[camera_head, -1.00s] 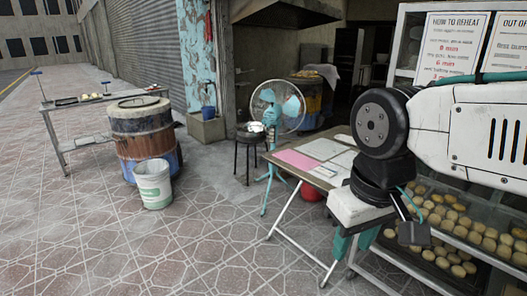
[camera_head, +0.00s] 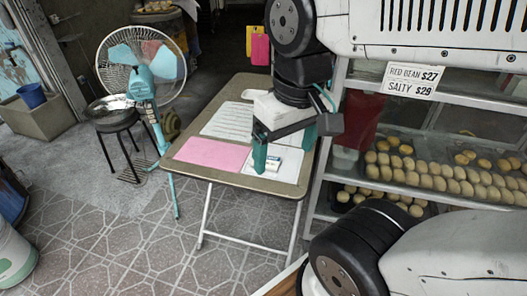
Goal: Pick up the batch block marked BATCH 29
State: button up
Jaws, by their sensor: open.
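A small white and blue block (camera_head: 273,163) lies on a white sheet at the right part of the folding table (camera_head: 225,181). Its marking is too small to read, so I cannot tell whether it says BATCH 29. My gripper (camera_head: 284,153) has teal fingers spread apart above the right side of the table. The block shows between and just below the fingers, and nothing is visibly held. I cannot tell how high the fingers are above it.
A pink sheet (camera_head: 211,153) and white papers (camera_head: 229,121) lie on the table. A glass case with trays of pastries (camera_head: 430,176) stands close at the right. A fan (camera_head: 141,67) and a black stool (camera_head: 117,123) stand at the left. The tiled floor in front is clear.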

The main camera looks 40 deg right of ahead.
jog(key=w+d+f+m+y, duration=0.2)
jog(key=w+f+m+y, duration=0.35)
jog(key=w, duration=0.25)
jog(key=w+d+f+m+y, duration=0.2)
jog(key=w+f+m+y, duration=0.25)
jog(key=w+m, duration=0.3)
jog(key=m+t+h, duration=0.2)
jog(key=m+t, duration=0.7)
jog(key=m, duration=0.6)
send_near(268, 162)
jog(key=shift+w+a+r, duration=0.1)
jog(key=shift+a+r, duration=0.25)
jog(key=shift+a, duration=0.2)
jog(key=shift+d+f+t, duration=0.15)
jog(key=shift+f+t, duration=0.2)
jog(key=shift+t, duration=0.05)
jog(key=x, duration=0.7)
jog(key=shift+w+f, duration=0.2)
jog(key=shift+f, duration=0.3)
jog(key=c, duration=1.1)
